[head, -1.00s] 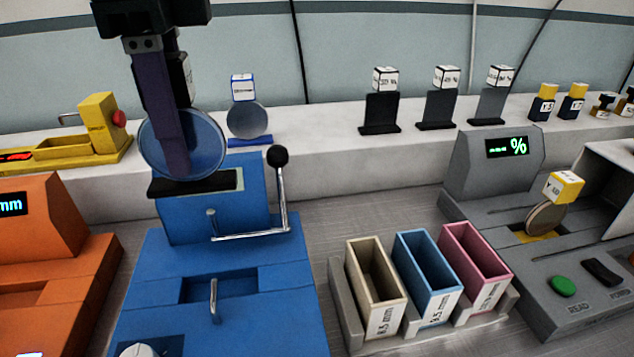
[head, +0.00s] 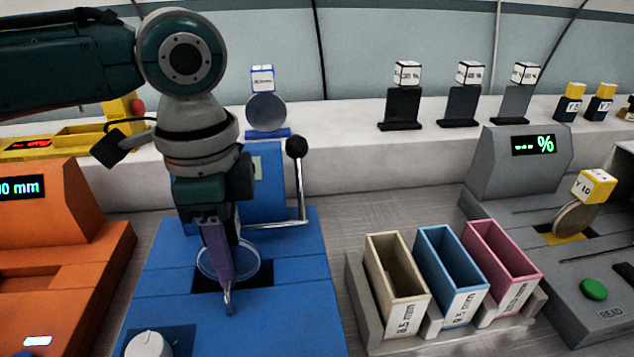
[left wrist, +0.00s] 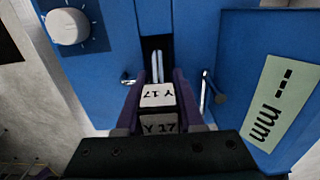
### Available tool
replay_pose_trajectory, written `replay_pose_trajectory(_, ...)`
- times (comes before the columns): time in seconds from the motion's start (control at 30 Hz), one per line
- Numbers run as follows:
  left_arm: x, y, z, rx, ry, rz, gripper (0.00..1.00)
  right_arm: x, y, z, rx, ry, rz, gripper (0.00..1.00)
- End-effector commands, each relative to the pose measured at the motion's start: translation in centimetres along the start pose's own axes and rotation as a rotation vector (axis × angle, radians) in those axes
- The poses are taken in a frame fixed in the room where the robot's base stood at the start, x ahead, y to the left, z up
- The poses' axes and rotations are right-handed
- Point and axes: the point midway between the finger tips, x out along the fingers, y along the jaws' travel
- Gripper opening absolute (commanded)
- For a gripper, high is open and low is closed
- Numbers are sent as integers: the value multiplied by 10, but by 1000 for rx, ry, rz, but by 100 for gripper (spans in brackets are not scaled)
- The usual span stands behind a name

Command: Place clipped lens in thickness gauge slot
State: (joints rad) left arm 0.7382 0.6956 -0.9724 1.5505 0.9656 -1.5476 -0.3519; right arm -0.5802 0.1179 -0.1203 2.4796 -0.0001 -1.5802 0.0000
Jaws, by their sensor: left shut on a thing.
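My left gripper (head: 218,250) points down over the blue gauge (head: 300,270) and is shut on the white clip (left wrist: 157,95), marked Y 17. The clear round lens (head: 228,265) hangs below the clip, partly hidden by the purple fingers. The lens overlaps the dark slot (head: 266,279) in the head view; I cannot tell how deep its edge sits. In the left wrist view the slot (left wrist: 155,48) opens just beyond the clip. The gauge's green display (left wrist: 273,105) reads dashes and mm. My right gripper is not in view.
A lever with a black knob (head: 296,147) stands on the gauge's right side. An orange mm device (head: 60,235) is at left. Beige (head: 396,285), blue (head: 450,275) and pink (head: 500,262) bins stand to the right, before a grey percent device (head: 520,165).

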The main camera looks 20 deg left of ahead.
Motion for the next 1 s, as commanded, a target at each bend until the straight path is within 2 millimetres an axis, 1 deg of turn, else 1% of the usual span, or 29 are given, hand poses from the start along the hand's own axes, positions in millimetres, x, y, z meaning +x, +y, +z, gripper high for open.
replay_pose_trajectory(0.23, 2, 0, 0, 0, 0, 1, 0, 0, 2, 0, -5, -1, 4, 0)
replay_pose_trajectory(0.27, 3, 0, 0, 0, 0, 1, 38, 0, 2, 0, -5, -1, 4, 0)
replay_pose_trajectory(0.5, 2, 0, 0, 0, 0, 0, 65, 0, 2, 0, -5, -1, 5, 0)
replay_pose_trajectory(0.53, 2, 0, 0, 0, 0, 0, 67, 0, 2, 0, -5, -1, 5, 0)
replay_pose_trajectory(0.73, 2, 0, 0, 0, 0, 0, 67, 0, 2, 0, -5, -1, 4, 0)
replay_pose_trajectory(0.83, -2, 0, 0, 0, 1, -1, 67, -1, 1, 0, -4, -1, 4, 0)
replay_pose_trajectory(0.93, -16, -1, -1, 0, 2, -2, 67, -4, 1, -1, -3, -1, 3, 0)
replay_pose_trajectory(1.0, -30, -1, -1, 0, 4, -3, 67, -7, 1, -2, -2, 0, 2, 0)
